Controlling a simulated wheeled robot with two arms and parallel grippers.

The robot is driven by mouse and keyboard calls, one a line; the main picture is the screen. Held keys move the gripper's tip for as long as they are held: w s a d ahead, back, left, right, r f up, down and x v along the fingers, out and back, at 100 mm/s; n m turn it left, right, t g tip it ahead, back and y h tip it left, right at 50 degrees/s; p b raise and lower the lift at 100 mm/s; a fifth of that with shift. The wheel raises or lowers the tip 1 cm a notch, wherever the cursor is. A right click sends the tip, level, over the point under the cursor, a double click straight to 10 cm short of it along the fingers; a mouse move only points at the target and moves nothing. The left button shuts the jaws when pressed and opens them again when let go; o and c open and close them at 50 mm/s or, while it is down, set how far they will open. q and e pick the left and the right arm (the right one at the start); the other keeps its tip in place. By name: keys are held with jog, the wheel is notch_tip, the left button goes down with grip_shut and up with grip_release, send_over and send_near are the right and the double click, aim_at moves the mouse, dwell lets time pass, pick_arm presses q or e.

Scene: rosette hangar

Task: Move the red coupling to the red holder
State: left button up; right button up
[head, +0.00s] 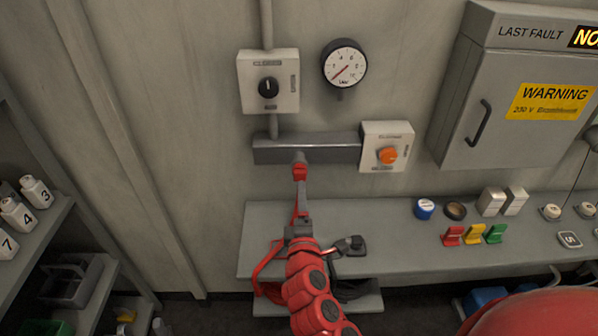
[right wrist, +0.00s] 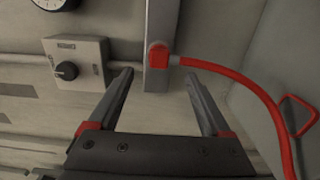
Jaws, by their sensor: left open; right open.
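The red coupling (head: 300,172) sits at the front of a dark grey wall bar (head: 335,150). It also shows in the right wrist view (right wrist: 158,56), with a red hose (right wrist: 245,88) running from it. My right gripper (head: 300,192) reaches up from below, close in front of it. In the right wrist view its open fingers (right wrist: 160,80) are apart and empty, with the coupling between and just beyond the tips. A red slanted piece (head: 453,236), apparently the red holder, stands on the bench to the right. My left gripper is not in view.
Yellow (head: 474,234) and green (head: 495,233) pieces stand beside the red one on the bench (head: 390,215). A box with an orange knob (head: 387,156) adjoins the bar's right end. A knob box (head: 268,82) and gauge (head: 344,64) are above. Shelves stand left.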

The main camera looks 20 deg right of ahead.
aim_at(300, 179)
jog(key=shift+w, duration=0.1)
jog(key=p+x, duration=0.1)
jog(key=x, duration=0.6)
jog(key=shift+w+d, duration=0.1)
jog(key=shift+w, duration=0.25)
jog(key=shift+w+d, duration=0.15)
jog(key=shift+w, duration=0.45)
dwell(0.8)
jog(key=shift+c, duration=0.3)
grip_shut()
jog(key=shift+s+f, duration=0.1)
jog(key=shift+f, duration=0.05)
